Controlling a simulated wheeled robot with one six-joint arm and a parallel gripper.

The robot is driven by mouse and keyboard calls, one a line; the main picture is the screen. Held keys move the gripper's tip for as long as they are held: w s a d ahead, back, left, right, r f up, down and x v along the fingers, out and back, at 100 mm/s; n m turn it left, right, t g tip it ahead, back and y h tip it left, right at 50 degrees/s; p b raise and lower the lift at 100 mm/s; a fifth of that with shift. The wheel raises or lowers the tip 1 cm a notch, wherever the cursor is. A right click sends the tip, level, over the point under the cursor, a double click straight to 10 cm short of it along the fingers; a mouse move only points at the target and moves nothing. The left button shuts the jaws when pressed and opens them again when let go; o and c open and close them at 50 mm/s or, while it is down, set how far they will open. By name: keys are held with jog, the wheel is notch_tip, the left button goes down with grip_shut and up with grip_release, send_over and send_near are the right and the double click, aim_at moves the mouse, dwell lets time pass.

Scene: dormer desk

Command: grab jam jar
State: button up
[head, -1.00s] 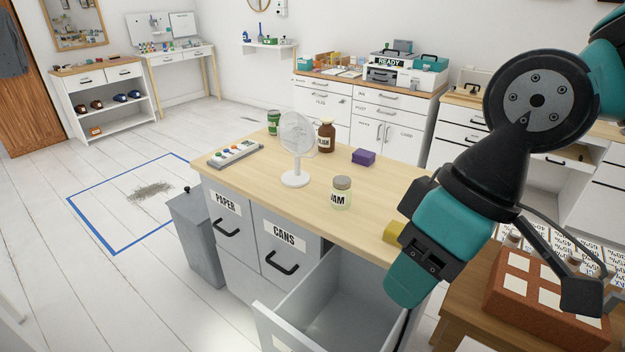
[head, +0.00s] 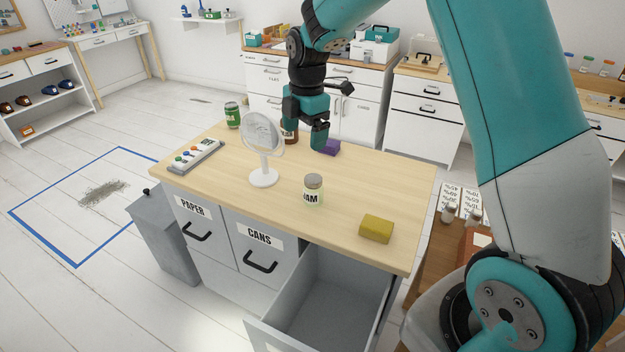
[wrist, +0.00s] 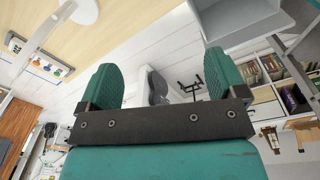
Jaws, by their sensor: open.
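The jam jar (head: 313,190) is a small pale-green glass jar with a grey lid and a label reading JAM. It stands upright on the light wood desk top (head: 225,200), near the front edge. My gripper (head: 319,136) is in the air above the back of the desk, behind the jar and apart from it. Its teal fingers (wrist: 160,85) are spread with nothing between them in the wrist view. The jar cannot be made out in the wrist view.
A white fan (head: 263,150) stands left of the jar and a yellow sponge (head: 376,229) lies to its right. A purple box (head: 330,147) and a brown jar (head: 289,136), partly hidden by my gripper, are behind. A green can (head: 232,115) is back left. An open drawer (head: 330,300) juts out in front.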

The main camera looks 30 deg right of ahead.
aim_at(313, 178)
jog(key=w+d+f+n, duration=0.3)
jog(key=w+d, duration=0.1)
jog(key=d, duration=0.1)
jog(key=shift+h, duration=0.3)
jog(key=f+p, duration=0.1)
jog(key=f, duration=0.2)
jog(key=f+p, duration=0.1)
jog(key=f, duration=0.3)
jog(key=f+p, duration=0.2)
jog(key=f, duration=0.2)
jog(key=shift+s+a, duration=0.1)
jog(key=shift+s, duration=0.15)
jog(key=shift+a+f+p, duration=0.2)
jog(key=shift+f+p, duration=1.3)
jog(key=shift+f, duration=1.7)
jog(key=c, duration=1)
jog(key=shift+c, duration=0.5)
jog(key=shift+r, duration=0.1)
